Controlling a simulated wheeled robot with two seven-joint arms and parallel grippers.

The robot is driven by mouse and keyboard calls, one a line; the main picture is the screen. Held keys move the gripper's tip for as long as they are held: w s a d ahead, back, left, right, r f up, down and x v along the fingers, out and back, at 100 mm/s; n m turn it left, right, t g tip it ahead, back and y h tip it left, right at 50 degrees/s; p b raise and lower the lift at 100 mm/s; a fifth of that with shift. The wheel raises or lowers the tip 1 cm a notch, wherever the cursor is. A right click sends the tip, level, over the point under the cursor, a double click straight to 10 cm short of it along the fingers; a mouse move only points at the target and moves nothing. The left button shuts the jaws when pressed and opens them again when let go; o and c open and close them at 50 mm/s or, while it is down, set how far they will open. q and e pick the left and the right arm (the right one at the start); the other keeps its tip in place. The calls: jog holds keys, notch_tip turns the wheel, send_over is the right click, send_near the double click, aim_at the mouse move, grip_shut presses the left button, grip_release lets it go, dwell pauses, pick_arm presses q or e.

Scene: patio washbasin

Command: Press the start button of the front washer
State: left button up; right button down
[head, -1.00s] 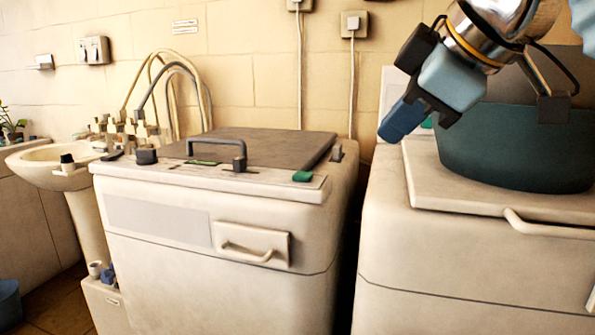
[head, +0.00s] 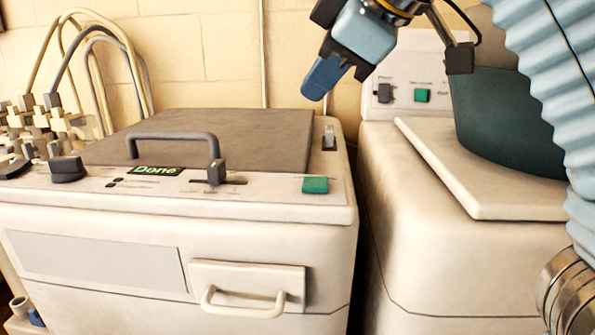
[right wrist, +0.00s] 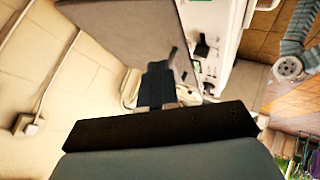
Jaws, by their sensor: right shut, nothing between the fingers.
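A white washer (head: 130,215) with a grey lid fills the left and middle of the head view. In the right wrist view the fingers (right wrist: 156,84) show near the grey lid (right wrist: 125,35) and the control panel. My left gripper is not in view.
A second white machine (head: 450,255) stands to the right across a narrow gap, with its own green button (head: 421,95) on an upright back panel. A dark teal tub (head: 505,125) sits on its lid. Hoses and taps (head: 45,125) are at the back left.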

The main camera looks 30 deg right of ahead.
aim_at(305, 176)
notch_tip(305, 176, down, 5)
jog(key=shift+s+r+b, duration=0.1)
jog(key=shift+b, duration=0.6)
notch_tip(305, 176, down, 2)
jog(key=b, duration=0.2)
jog(key=shift+b, duration=0.3)
jog(key=shift+f+b, duration=0.65)
jog(key=shift+f, duration=0.35)
dwell(0.6)
jog(key=shift+f, duration=0.4)
jog(key=shift+f+b, duration=0.5)
jog(key=shift+b, duration=0.15)
dwell(0.4)
jog(key=shift+r, duration=0.1)
dwell(0.5)
